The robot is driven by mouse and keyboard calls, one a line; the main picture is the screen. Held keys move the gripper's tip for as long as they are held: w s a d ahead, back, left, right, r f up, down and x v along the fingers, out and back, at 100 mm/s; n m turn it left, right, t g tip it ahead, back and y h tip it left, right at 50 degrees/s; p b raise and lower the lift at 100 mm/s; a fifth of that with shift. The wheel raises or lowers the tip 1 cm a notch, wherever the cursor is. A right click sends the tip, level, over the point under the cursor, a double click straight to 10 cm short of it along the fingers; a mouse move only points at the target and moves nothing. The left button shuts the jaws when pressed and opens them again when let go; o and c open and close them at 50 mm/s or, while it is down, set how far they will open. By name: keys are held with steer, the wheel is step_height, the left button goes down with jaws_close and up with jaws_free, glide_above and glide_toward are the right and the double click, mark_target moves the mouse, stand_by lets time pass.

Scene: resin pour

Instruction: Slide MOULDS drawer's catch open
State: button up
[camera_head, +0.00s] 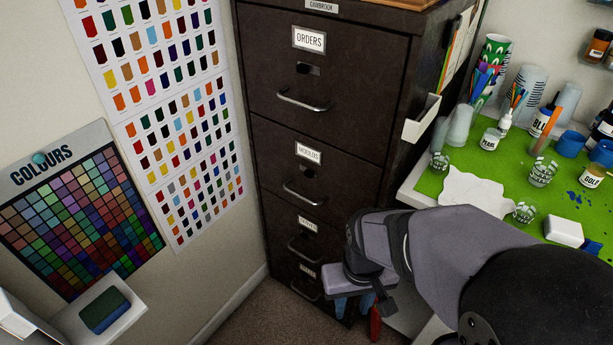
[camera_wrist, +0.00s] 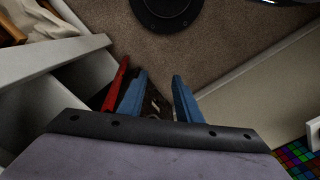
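The dark brown filing cabinet (camera_head: 392,60) stands in the middle of the head view. The MOULDS drawer (camera_head: 350,175) is second from the top and looks shut. It has a white label (camera_head: 308,153), a small dark catch (camera_head: 308,172) below the label and a metal pull handle (camera_head: 304,193). The catch's exact position is too small to tell. My gripper (camera_head: 354,306) points down in front of the cabinet's lower right, well below the MOULDS drawer. Its blue fingers stand apart in the wrist view (camera_wrist: 158,85), with nothing visibly held. My arm hides part of the lower drawers.
The ORDERS drawer (camera_head: 290,75) is above, with two more drawers below. A green-topped bench (camera_head: 435,182) with cups and bottles stands at right. A red object (camera_head: 376,323) is beside my gripper. Colour charts (camera_head: 165,100) hang on the left wall.

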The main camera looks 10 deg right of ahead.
steer(key=shift+o, duration=1)
steer(key=s+a+f+n+g+h+b, duration=0.1)
steer(key=s+a+f+n+b, duration=0.15)
steer(key=f, duration=0.35)
steer(key=s+a+f+n+g+b, duration=0.2)
steer(key=a+f+b, duration=0.15)
steer(key=f, duration=0.25)
steer(key=n+t+h+b, duration=0.3)
steer(key=n+t+h, duration=1.1)
steer(key=n, duration=0.8)
glide_toward(307, 174)
steer(key=d+t+y, duration=0.1)
steer(key=t+y, duration=0.1)
steer(key=shift+s+d+r+n, duration=0.2)
steer(key=shift+s+r+n, duration=0.05)
steer(key=shift+s, duration=0.2)
steer(key=shift+x, duration=3.6)
steer(key=shift+f, duration=0.15)
